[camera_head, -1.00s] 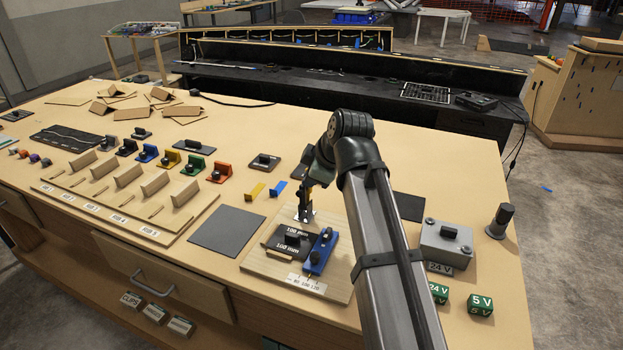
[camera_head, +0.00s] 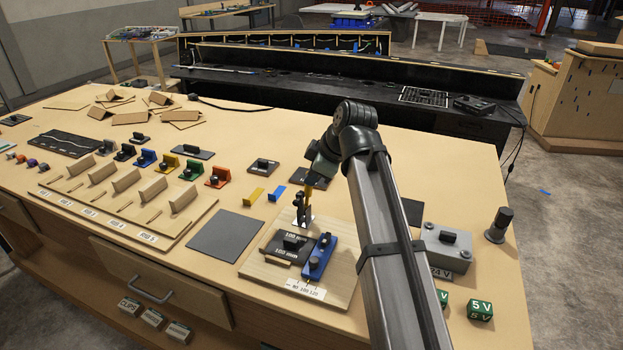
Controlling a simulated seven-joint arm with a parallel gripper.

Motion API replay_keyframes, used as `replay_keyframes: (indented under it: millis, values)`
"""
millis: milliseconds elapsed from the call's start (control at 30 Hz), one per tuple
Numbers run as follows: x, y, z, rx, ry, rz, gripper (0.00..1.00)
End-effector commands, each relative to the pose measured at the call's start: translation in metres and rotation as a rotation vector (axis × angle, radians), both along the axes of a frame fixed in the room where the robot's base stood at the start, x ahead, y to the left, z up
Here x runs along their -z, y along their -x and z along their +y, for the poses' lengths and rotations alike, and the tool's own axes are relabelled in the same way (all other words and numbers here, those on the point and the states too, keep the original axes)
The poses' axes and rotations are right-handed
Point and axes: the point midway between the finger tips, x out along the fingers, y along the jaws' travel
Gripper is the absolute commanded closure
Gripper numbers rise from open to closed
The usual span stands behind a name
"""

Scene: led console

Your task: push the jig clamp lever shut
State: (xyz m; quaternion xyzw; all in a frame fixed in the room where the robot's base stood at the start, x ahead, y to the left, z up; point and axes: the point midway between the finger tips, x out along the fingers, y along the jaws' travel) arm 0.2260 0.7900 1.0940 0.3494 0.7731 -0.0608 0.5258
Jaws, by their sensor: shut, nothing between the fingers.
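The jig is a pale wooden board (camera_head: 268,270) near the middle front of the bench. On it are a black block marked 100 mm and 160 mm (camera_head: 284,247) and, to its right, a blue clamp (camera_head: 318,258) with a dark knob on its lever. My gripper (camera_head: 301,224) points down over the back of the jig, behind the black block and left of the blue clamp. It is shut and empty. I cannot tell whether its tips touch the board. My arm covers the area right of the jig.
A grey box marked 24 V (camera_head: 446,249), a green 5 V block (camera_head: 480,309) and a dark knob post (camera_head: 498,224) stand to the right. A dark mat (camera_head: 226,237) lies flat on the left.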

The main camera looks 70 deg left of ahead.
Motion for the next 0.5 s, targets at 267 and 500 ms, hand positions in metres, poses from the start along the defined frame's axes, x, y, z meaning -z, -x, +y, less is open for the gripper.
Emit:
replay_keyframes:
  millis: [267, 500]
  values:
    - [0.002, -0.017, 0.017, 0.001, -0.002, -0.001, 1.00]
    - [0.008, -0.031, 0.032, 0.001, 0.103, 0.104, 1.00]
